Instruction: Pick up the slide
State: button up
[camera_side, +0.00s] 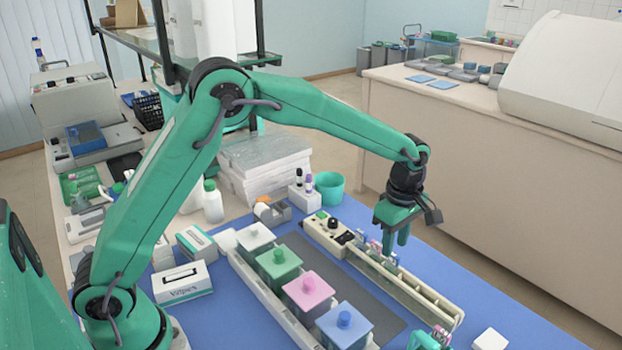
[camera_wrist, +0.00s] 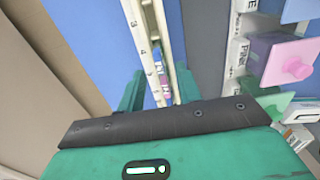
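Several small slides (camera_side: 390,261) with coloured ends stand in a long cream rack (camera_side: 432,300) on the blue mat. In the wrist view, slides with blue and pink ends (camera_wrist: 163,88) show in the rack's channel, beside a numbered edge (camera_wrist: 143,40). My gripper (camera_side: 396,240) points down over the rack, close above the slides. In the wrist view its two green fingers stand apart on either side of the channel, so my gripper (camera_wrist: 158,88) is open. I cannot tell whether a finger touches a slide. The lower ends of the slides are hidden.
Staining jars with white, green, pink (camera_side: 308,290) and blue (camera_side: 344,322) lids stand in a row left of the rack. A control box (camera_side: 328,228) adjoins its far end. A green holder with slides (camera_side: 432,338) and a white block (camera_side: 490,340) lie near the front.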

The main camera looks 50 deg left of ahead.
aim_at(394, 255)
jog(key=shift+d+f, duration=0.1)
jog(key=shift+f, duration=2.35)
grip_shut()
